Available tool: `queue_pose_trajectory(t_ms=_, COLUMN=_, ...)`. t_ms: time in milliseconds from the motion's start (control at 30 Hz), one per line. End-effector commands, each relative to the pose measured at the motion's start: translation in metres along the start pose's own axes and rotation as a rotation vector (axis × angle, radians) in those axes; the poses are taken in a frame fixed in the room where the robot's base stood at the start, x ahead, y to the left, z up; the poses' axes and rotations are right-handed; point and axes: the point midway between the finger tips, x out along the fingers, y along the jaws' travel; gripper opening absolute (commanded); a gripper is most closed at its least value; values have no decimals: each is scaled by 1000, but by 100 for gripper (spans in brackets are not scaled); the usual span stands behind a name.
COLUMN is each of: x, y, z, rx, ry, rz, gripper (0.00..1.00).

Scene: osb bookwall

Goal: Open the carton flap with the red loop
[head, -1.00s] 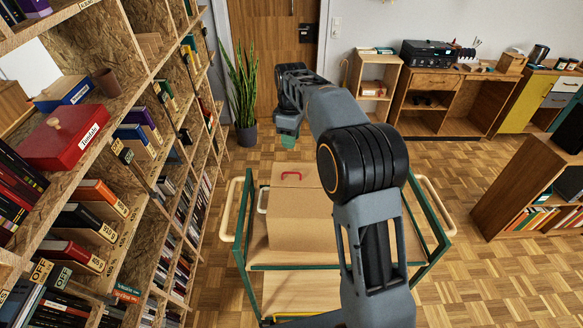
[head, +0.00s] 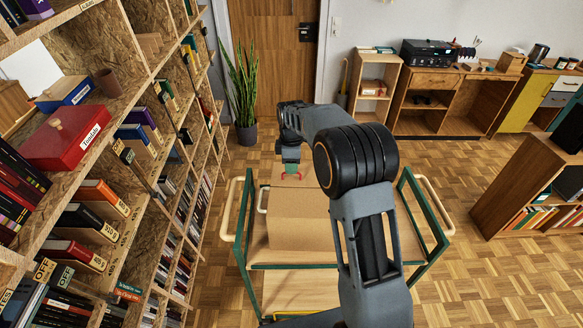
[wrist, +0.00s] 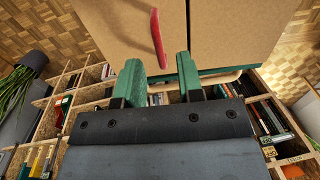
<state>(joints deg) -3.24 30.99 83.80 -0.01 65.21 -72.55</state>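The brown carton (head: 300,222) stands on a green-framed cart. Its red loop (head: 292,176) is on the top, near the far side, and the flaps look closed. My gripper (head: 291,164) is over the carton's top, right at the loop. In the wrist view the green fingers of my gripper (wrist: 159,66) are apart with a gap between them. The red loop (wrist: 156,36) stretches ahead of them, its near end showing in the gap between the fingertips. I cannot tell whether it touches a finger. A seam between flaps (wrist: 187,20) runs to the right of the loop.
The cart's green frame (head: 240,225) surrounds the carton, with pale handles (head: 436,205) at its sides. A tall bookshelf (head: 125,185) stands close on the left. A potted plant (head: 243,90) is behind. Parquet floor (head: 490,285) is free to the right.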

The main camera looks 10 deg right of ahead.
Motion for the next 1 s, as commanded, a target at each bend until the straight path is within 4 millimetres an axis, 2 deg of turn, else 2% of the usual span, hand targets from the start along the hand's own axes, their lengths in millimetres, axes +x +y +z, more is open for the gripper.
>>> queue_pose_trajectory(t_ms=200, x=18, y=0, z=0, rx=1, ry=0, rz=0, gripper=34)
queue_pose_trajectory(t_ms=600, x=22, y=0, z=0, rx=1, ry=0, rz=1, gripper=34)
queue_pose_trajectory(t_ms=933, x=21, y=0, z=0, rx=1, ry=0, rz=1, gripper=2)
queue_pose_trajectory(t_ms=1000, x=21, y=0, z=0, rx=1, ry=0, rz=1, gripper=0)
